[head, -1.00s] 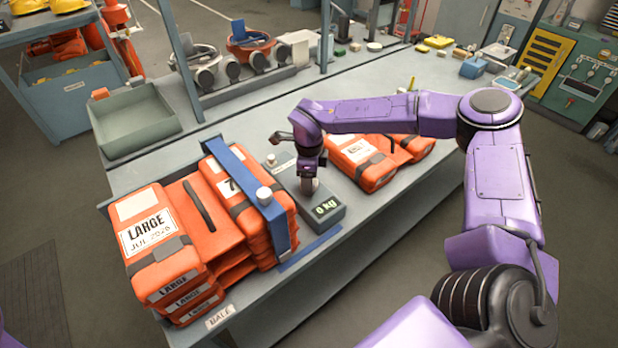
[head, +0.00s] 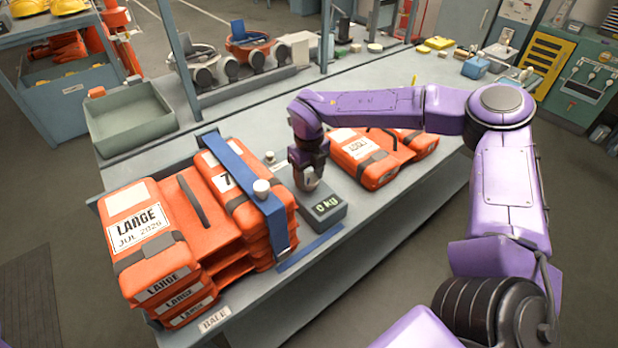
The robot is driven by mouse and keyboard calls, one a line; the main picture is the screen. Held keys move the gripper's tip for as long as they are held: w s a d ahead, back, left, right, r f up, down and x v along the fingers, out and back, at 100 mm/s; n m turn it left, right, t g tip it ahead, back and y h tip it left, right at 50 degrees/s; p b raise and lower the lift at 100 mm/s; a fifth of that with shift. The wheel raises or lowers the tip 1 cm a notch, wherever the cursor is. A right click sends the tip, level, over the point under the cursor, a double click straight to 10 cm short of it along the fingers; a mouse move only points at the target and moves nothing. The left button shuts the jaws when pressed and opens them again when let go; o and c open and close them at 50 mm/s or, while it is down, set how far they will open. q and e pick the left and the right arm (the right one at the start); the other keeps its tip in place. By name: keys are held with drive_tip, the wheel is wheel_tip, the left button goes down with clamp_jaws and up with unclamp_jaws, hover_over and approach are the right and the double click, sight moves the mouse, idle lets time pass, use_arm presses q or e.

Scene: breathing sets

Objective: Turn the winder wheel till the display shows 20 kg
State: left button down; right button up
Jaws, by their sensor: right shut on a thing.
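The winder is a grey box on the bench, with a display (head: 327,205) that reads 0 kg on its near end. My right gripper (head: 309,184) points down over the middle of the box and is shut on the winder wheel, which it mostly hides; only a small grey rounded part shows at the fingertips. A blue strap (head: 235,172) runs over the stack of orange packs (head: 165,242) left of the winder. My left gripper is not in view.
More orange packs (head: 368,160) lie just right of the winder. A grey-green open bin (head: 128,140) stands at the back left. A shelf post (head: 178,62) rises behind. A blue strip (head: 310,248) lies at the bench's front edge. Bare bench lies behind the packs.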

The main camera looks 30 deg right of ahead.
sight(309, 178)
drive_tip(key=shift+m+b, duration=0.3)
drive_tip(key=shift+m, duration=0.5)
drive_tip(key=shift+w+r, duration=0.1)
drive_tip(key=o, duration=1)
drive_tip(key=shift+o, duration=0.2)
wheel_tip(309, 178, up, 10)
drive_tip(key=b, duration=0.2)
drive_tip(key=shift+r, duration=0.25)
drive_tip(key=shift+f, duration=0.1)
